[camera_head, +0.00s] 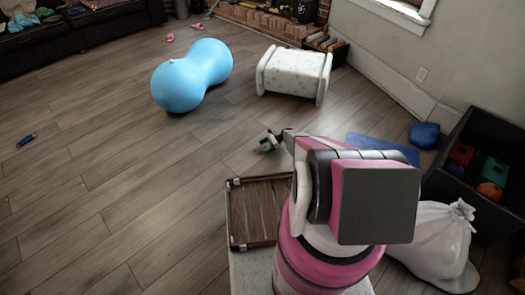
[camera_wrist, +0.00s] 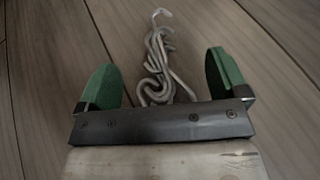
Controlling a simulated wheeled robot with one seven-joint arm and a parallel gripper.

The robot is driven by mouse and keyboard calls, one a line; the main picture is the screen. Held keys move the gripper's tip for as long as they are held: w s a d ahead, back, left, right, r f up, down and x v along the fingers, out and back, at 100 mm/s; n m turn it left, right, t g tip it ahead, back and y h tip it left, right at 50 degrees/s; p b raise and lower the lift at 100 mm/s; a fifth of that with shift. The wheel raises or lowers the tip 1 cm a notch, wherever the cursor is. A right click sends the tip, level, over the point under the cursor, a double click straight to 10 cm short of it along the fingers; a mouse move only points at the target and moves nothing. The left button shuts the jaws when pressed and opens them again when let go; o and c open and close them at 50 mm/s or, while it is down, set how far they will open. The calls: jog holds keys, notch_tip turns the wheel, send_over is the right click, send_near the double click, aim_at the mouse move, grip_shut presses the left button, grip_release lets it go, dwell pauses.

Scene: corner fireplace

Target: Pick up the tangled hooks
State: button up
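The tangled hooks (camera_wrist: 158,62) show in the wrist view as a clump of pale bent metal wire. They lie lengthwise between and beyond the two green fingertips of my gripper (camera_wrist: 163,80). The gripper is open, with a clear gap on each side of the hooks. The lower end of the hooks is near the dark gripper bar, and whether it touches cannot be told. In the head view my gripper (camera_head: 268,143) is low over the wooden floor beyond my arm. The hooks cannot be made out there.
A wooden crate or tray (camera_head: 236,215) is close at the left of my arm. A blue peanut ball (camera_head: 192,75) and a white padded stool (camera_head: 294,74) stand farther off. A white sack (camera_head: 430,240) and black toy bin (camera_head: 462,190) are at right. The left floor is mostly clear.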

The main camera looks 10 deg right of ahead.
jog(key=c, duration=0.9)
jog(key=shift+r, duration=0.1)
